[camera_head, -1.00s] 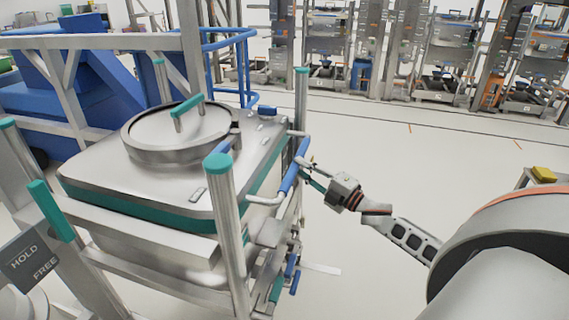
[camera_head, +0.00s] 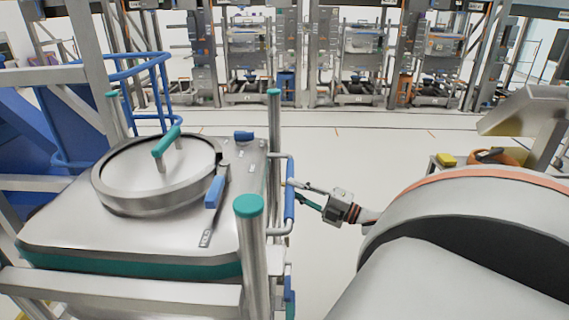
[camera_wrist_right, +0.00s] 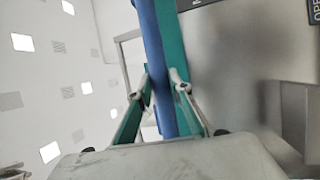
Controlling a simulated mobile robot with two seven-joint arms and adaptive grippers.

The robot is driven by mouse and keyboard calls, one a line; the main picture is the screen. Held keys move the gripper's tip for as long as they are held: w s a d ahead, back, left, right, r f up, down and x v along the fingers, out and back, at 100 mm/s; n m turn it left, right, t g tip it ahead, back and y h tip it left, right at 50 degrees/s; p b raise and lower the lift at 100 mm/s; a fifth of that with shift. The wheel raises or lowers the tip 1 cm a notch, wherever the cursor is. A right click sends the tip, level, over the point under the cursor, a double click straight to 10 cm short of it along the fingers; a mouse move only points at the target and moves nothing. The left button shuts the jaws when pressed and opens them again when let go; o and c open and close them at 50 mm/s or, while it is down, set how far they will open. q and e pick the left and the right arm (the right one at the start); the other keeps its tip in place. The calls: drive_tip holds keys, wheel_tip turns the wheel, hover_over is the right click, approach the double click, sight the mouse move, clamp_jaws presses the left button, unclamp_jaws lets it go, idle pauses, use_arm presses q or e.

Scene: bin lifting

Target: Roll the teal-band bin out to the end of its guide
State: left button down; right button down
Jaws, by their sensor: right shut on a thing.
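The teal-band bin (camera_head: 75,225) is a steel box at the left of the head view, with a round lid (camera_head: 157,172) and a teal strip (camera_head: 130,265) below its top edge. It stands in a metal frame with teal-capped posts. A blue upright handle bar (camera_head: 290,205) is on its right side. My right gripper (camera_head: 297,189) is shut on this bar. In the right wrist view, the fingers (camera_wrist_right: 163,80) lie on either side of the blue bar (camera_wrist_right: 160,45), with a teal strip behind. My left gripper is not in view. The bin's wheels are hidden.
A teal-capped post (camera_head: 252,255) stands close in front of the bin's right corner. A blue railing (camera_head: 160,95) is behind on the left. The pale floor (camera_head: 335,150) right of the bin is open. Several racks with bins line the far side. A yellow block (camera_head: 446,160) lies on a stand at right.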

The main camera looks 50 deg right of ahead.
drive_tip(key=shift+w+r, duration=0.3)
drive_tip(key=shift+r, duration=0.35)
drive_tip(key=c, duration=1.8)
unclamp_jaws()
drive_tip(key=shift+c, duration=0.2)
drive_tip(key=shift+a+f, duration=0.1)
drive_tip(key=shift+f, duration=0.1)
drive_tip(key=shift+s+f, duration=0.15)
drive_tip(key=v, duration=1.2)
